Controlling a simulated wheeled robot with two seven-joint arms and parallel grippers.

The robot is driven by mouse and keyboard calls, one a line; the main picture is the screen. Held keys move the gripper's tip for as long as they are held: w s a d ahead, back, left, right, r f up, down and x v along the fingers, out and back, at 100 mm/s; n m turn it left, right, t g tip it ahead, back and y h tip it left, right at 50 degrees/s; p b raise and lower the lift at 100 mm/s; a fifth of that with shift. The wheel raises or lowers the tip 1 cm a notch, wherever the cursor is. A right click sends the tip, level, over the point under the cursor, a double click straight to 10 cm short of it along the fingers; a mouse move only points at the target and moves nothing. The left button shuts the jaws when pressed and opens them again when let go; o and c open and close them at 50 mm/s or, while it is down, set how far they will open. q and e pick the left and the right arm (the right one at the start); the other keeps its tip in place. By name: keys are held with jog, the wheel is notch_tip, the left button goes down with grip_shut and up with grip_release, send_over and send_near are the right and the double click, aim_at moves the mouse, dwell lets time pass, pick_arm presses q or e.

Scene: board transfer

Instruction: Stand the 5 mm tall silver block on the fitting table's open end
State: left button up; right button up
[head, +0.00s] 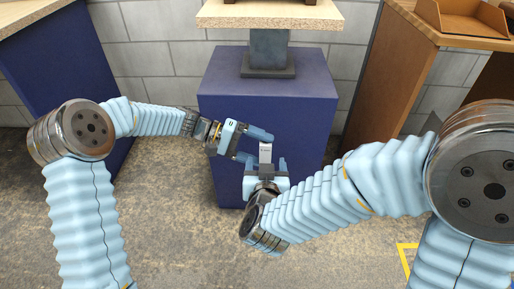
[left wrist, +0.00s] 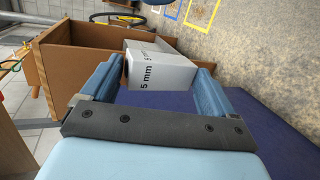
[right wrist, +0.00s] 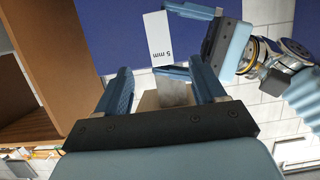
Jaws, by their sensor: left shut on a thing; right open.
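The silver block (head: 265,153), a pale box marked "5 mm", is held between the fingers of my left gripper (head: 257,147), in front of the blue cabinet. In the left wrist view the block (left wrist: 160,65) sits between both fingers, its label facing the camera. My right gripper (head: 267,164) is open just below the block, fingers pointing towards it. In the right wrist view the block (right wrist: 160,38) is beyond the open fingertips, apart from them. A raised wooden top (head: 270,14) on a grey post, likely the fitting table, stands behind; its open end cannot be made out.
The blue cabinet (head: 228,95) carries the grey post (head: 269,50). A wooden cabinet (head: 400,50) with a tray (head: 462,18) stands at the right. A blue, wood-topped counter (head: 60,50) is at the left. The floor between my arms is clear.

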jog(key=d+f+g+y, duration=0.1)
jog(key=d+f+g, duration=0.2)
jog(key=f, duration=0.8)
jog(key=d+f+g+y, duration=0.1)
jog(key=d+f+g, duration=0.3)
jog(key=f, duration=0.6)
pick_arm(q)
jog(key=s+a+f+n+t+y, duration=0.1)
jog(key=a+f+n+t, duration=0.3)
jog(key=a, duration=0.5)
jog(key=s+a+f+n+t+y, duration=0.1)
jog(key=s+a+f+n+t, duration=0.2)
jog(key=a+f+t, duration=0.3)
jog(key=a+f+n, duration=0.1)
jog(key=a, duration=0.2)
jog(key=shift+s+f+n+y, duration=0.2)
jog(key=shift+f+n+y, duration=0.1)
jog(key=shift+f, duration=0.05)
pick_arm(e)
jog(key=s+d+f+m+g+y, duration=0.1)
jog(key=s+d+f+g, duration=0.1)
jog(key=s+f, duration=0.4)
jog(key=s+d+f+g+y, duration=0.1)
jog(key=s+d+f+g, duration=0.1)
jog(key=s+f+g, duration=0.2)
jog(key=s+f, duration=0.3)
jog(key=shift+s+d+m, duration=0.15)
jog(key=shift+d+m, duration=0.15)
jog(key=shift+m, duration=0.1)
